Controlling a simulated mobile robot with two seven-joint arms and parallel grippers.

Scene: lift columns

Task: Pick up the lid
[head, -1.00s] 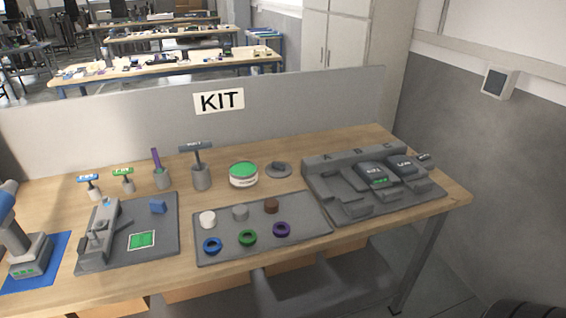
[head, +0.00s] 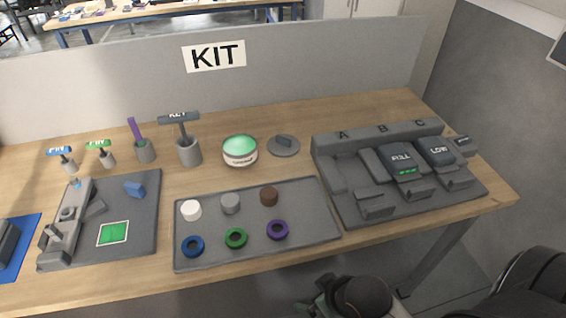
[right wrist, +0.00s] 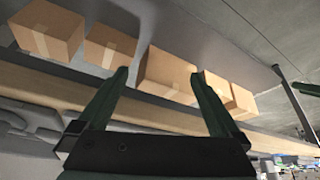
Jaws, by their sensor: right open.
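The lid looks to be the grey round disc with a raised grip (head: 284,145) lying flat at the back of the table, in the head view. A white round tub with a green top (head: 240,150) stands just left of it. My right gripper (head: 318,304) is at the bottom edge of the head view, in front of the table and well away from the lid, partly cut off. In the right wrist view my right gripper (right wrist: 160,78) has its two fingers spread with nothing between them. The lid does not show there. My left gripper is not in view.
A grey tray (head: 255,250) with coloured rings and round pieces lies in front of the lid. A grey fixture marked A, B, C (head: 330,165) stands right. Upright key-like tools in holders (head: 188,152) stand left. The KIT panel (head: 310,75) closes the back. Cardboard boxes (right wrist: 165,72) show below.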

